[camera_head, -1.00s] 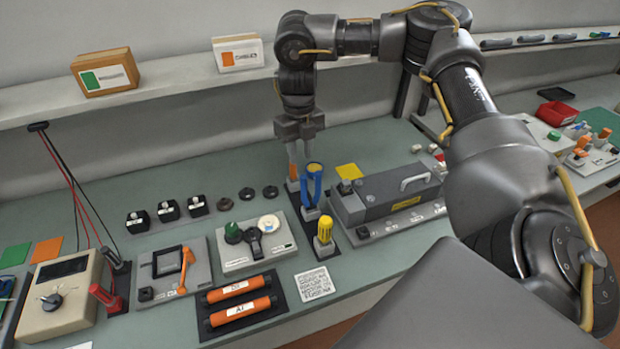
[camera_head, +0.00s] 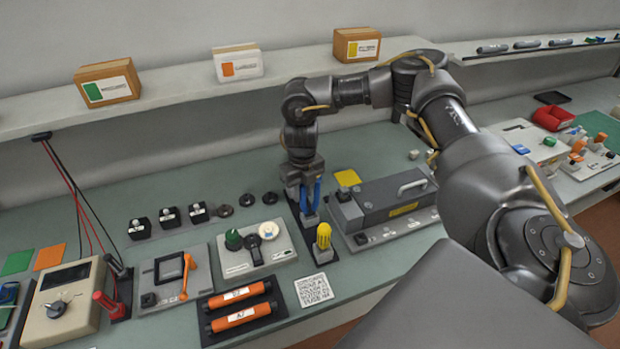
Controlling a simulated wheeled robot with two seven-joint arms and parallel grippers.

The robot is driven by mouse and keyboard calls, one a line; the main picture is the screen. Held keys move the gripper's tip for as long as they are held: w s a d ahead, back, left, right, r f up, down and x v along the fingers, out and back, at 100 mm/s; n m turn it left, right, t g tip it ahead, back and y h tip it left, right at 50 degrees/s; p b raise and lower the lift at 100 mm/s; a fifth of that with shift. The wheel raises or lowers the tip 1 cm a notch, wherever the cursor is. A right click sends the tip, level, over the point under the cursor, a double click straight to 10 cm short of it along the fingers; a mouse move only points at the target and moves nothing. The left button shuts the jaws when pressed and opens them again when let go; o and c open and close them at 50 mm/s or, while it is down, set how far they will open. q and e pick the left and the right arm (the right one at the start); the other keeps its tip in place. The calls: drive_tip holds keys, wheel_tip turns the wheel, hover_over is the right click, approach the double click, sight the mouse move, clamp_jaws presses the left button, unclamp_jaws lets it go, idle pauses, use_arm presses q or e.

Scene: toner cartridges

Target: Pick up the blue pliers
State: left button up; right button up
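The blue pliers (camera_head: 310,200) stand upright, blue handles up, in a small grey holder on a dark strip in the middle of the bench. My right gripper (camera_head: 304,184) is over them from above, its fingers down at the upper handles. The gripper covers the tops of the handles, and whether the fingers are open or closed on them cannot be made out. My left gripper is not in view.
A yellow-handled tool (camera_head: 323,237) stands in front of the pliers on the same strip. A long grey device with a handle (camera_head: 385,204) is close on the right. A grey panel with knobs (camera_head: 255,248) is on the left. A shelf (camera_head: 180,88) runs behind.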

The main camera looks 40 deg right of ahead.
clamp_jaws()
idle(0.3)
